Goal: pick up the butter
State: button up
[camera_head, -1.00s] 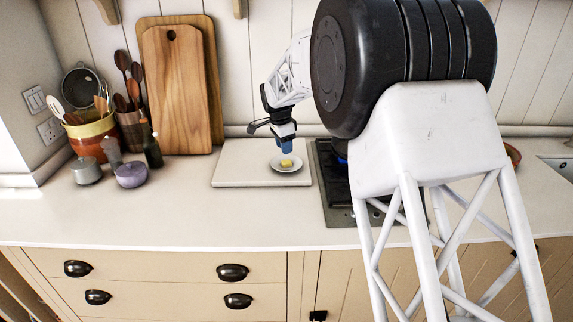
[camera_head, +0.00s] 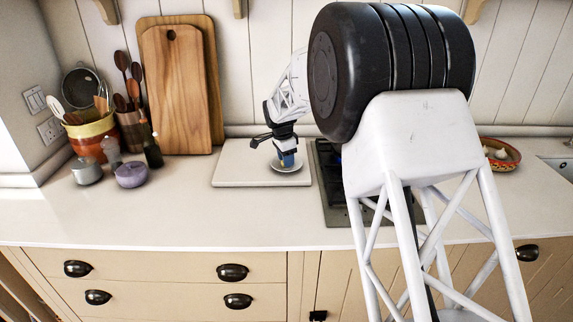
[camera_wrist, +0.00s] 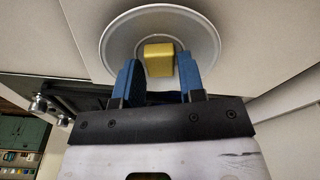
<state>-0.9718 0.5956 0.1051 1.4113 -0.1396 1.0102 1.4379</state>
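The butter (camera_wrist: 159,59) is a small yellow block on a round pale plate (camera_wrist: 118,38). In the wrist view it lies between and just beyond the blue fingertips of my gripper (camera_wrist: 158,72). The fingers are apart, with a gap showing on the left side; the right finger is very close to the butter, and I cannot tell if it touches. In the head view my gripper (camera_head: 287,160) is down over the plate (camera_head: 285,169), and the fingers hide most of the butter.
The plate stands on a white board (camera_head: 232,171) on the counter. A black hob (camera_head: 330,190) is right of the board. A purple pot (camera_head: 131,175), a dark bottle (camera_head: 153,152) and wooden boards (camera_head: 178,90) stand to the left. The front counter is clear.

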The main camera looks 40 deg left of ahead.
jog(key=shift+f, duration=0.35)
dwell(0.3)
jog(key=shift+c, duration=1.3)
jog(key=shift+r, duration=0.15)
jog(key=shift+r, duration=1.45)
jog(key=shift+d+r, duration=0.15)
jog(key=shift+r, duration=0.05)
jog(key=s+d+r, duration=0.1)
jog(key=s+d, duration=0.8)
jog(key=d, duration=0.3)
jog(key=shift+s+d+r, duration=0.2)
jog(key=shift+d, duration=0.1)
